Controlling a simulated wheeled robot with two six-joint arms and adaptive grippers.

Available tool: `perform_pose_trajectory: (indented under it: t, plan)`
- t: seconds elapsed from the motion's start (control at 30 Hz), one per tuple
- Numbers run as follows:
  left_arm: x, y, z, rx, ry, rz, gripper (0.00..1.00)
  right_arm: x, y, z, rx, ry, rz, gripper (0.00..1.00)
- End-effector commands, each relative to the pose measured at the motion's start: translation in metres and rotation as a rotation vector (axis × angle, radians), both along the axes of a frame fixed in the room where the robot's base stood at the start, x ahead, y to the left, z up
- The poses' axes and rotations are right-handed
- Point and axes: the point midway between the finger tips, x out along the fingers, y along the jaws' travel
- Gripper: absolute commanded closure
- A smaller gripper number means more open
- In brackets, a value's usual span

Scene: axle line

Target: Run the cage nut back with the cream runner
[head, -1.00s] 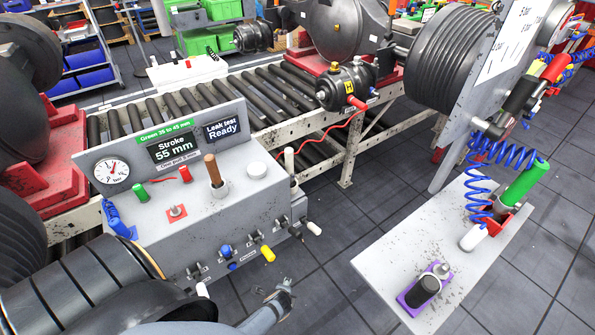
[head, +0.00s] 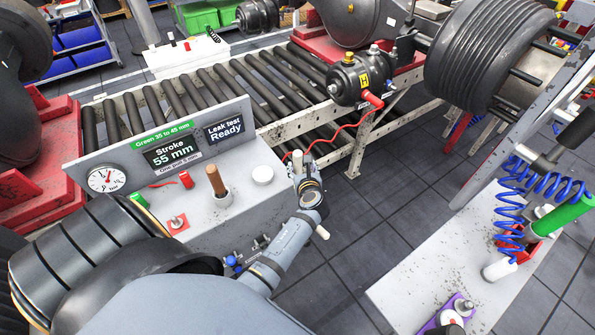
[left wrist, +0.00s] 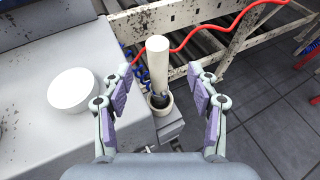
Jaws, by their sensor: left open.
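The cream runner (head: 298,162) is a pale upright cylinder at the right end of the grey test console. In the left wrist view the runner (left wrist: 157,60) stands in a round cup with a dark part at its foot. My left gripper (head: 308,188) is at the runner in the head view. In the left wrist view its open jaws (left wrist: 160,82) lie on both sides of the runner, with gaps. A black chamber (head: 358,80) with a yellow H label stands on the roller line. I cannot make out the cage nut. My right gripper is not in view.
The console (head: 240,208) also carries a brown-handled stick (head: 215,181), a white round cap (head: 262,175) and a red switch. A red hose (head: 335,141) runs from the chamber behind the runner. A pale side table (head: 450,272) with a green-handled tool (head: 563,216) stands right.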

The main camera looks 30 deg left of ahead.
Motion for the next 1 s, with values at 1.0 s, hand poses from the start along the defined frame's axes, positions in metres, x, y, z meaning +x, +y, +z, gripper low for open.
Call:
perform_pose_trajectory:
  t: [1.0]
  plan:
    - [0.056, 0.054, -0.031, -0.001, 0.0, -0.002, 0.45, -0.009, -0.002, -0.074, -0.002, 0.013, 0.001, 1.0]
